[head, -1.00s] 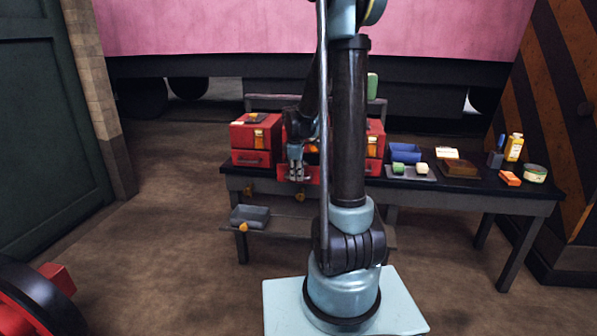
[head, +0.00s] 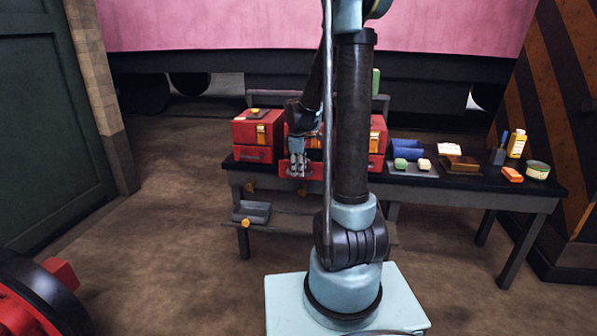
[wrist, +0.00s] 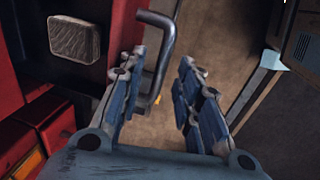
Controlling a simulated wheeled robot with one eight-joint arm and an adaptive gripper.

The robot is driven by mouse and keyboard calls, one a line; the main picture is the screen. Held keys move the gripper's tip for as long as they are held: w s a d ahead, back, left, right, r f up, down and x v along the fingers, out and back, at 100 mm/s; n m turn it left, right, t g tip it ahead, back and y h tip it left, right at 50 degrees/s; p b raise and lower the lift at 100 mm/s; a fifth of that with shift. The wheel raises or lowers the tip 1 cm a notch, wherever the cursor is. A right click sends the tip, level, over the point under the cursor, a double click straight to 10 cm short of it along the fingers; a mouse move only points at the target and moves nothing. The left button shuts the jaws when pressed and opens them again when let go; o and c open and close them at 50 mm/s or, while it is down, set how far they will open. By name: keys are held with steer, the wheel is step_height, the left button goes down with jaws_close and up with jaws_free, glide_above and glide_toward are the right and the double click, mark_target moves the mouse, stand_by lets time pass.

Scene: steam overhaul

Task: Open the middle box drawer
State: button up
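The middle red box (head: 316,141) stands between two similar red boxes and is partly hidden by my arm. Its drawer (head: 288,170) sticks out toward me past the table's front edge. In the wrist view the pulled-out drawer (wrist: 113,48) shows a dark inside with a grey block (wrist: 75,38) in it. Its bent metal handle (wrist: 168,48) sticks out from the front. My gripper (wrist: 155,82) is open, with a finger on each side of the handle's lower end and a gap at the right finger. Contact with the left finger cannot be told. My gripper (head: 298,170) is at the drawer front in the head view.
The left red box (head: 257,130) and right red box (head: 378,140) flank the middle one. A blue bin (head: 406,149), a bottle (head: 517,144) and a tin (head: 538,170) stand right on the dark table (head: 470,190). A grey tray (head: 251,212) sits on the lower shelf.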

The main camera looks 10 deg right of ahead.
step_height(320, 180, up, 11)
steer(key=s, duration=0.1)
steer(key=shift+s+a+f, duration=0.2)
steer(key=shift+s+a, duration=0.1)
steer(key=shift+s, duration=0.1)
steer(key=s+d+f+m, duration=0.15)
steer(key=s+m, duration=0.25)
steer(key=s, duration=0.4)
steer(key=s+d+r+m, duration=0.1)
steer(key=s+d+m, duration=0.15)
steer(key=s, duration=0.65)
steer(key=s+d+f+m, duration=0.1)
steer(key=s+f+m, duration=0.7)
steer(key=s, duration=0.5)
steer(key=shift+s+f+y, duration=0.3)
steer(key=shift+s+f, duration=0.05)
